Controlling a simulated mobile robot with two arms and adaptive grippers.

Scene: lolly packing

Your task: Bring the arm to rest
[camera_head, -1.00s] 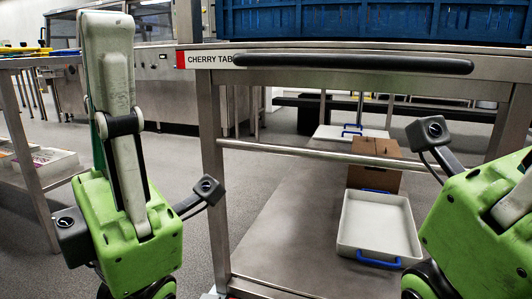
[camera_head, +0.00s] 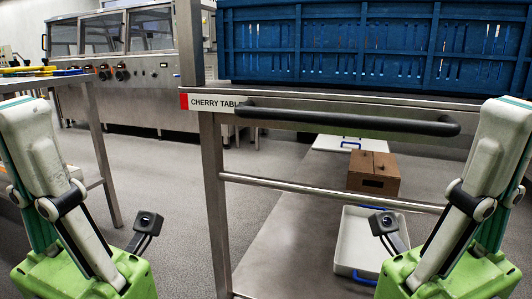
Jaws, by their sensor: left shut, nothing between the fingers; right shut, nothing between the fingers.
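My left arm (camera_head: 55,205) stands at the left edge, with its white link upright and tilted and its green wrist part at the bottom. My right arm (camera_head: 465,220) stands at the right edge in a roughly mirrored pose. A small dark camera on a bracket sticks out from each wrist. The fingers of both grippers lie below the picture's lower edge, so neither gripper shows. Nothing is seen held by either arm.
The metal cherry table (camera_head: 215,170) stands ahead with a black handle bar (camera_head: 350,121) and a blue crate (camera_head: 375,45) on top. Its lower shelf holds a brown box (camera_head: 374,174) and a white tray (camera_head: 350,240) with blue handles. Grey floor lies open left of it.

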